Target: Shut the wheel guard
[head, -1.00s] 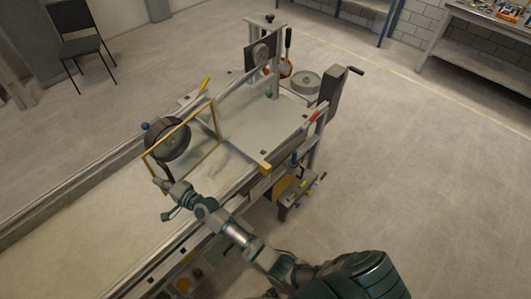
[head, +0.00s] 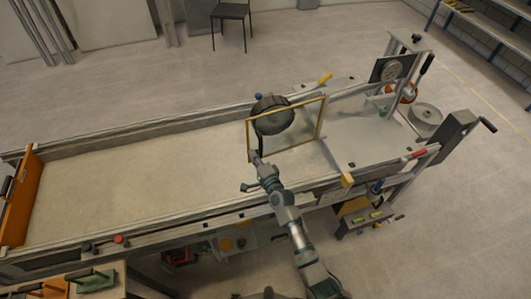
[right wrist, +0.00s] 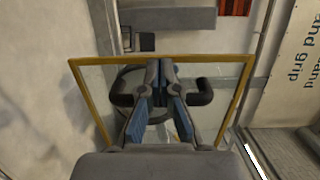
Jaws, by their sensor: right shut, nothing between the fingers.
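The wheel guard (head: 303,125) is a clear panel in a yellow frame. It stands tilted at the near side of the dark wheel (head: 271,112), above the sandbed. My right gripper (head: 253,157) is at the guard's lower left corner in the head view. It is shut and empty. In the right wrist view the gripper (right wrist: 161,75) is in front of the guard (right wrist: 238,95), whose yellow frame surrounds it. A dark ring shape behind the panel there is partly hidden by the fingers. I cannot tell whether the fingers touch the guard. My left gripper is not in view.
The long sandbed (head: 130,170) has raised side rails and an orange end gate (head: 20,200) at left. The sand left of the wheel is clear.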

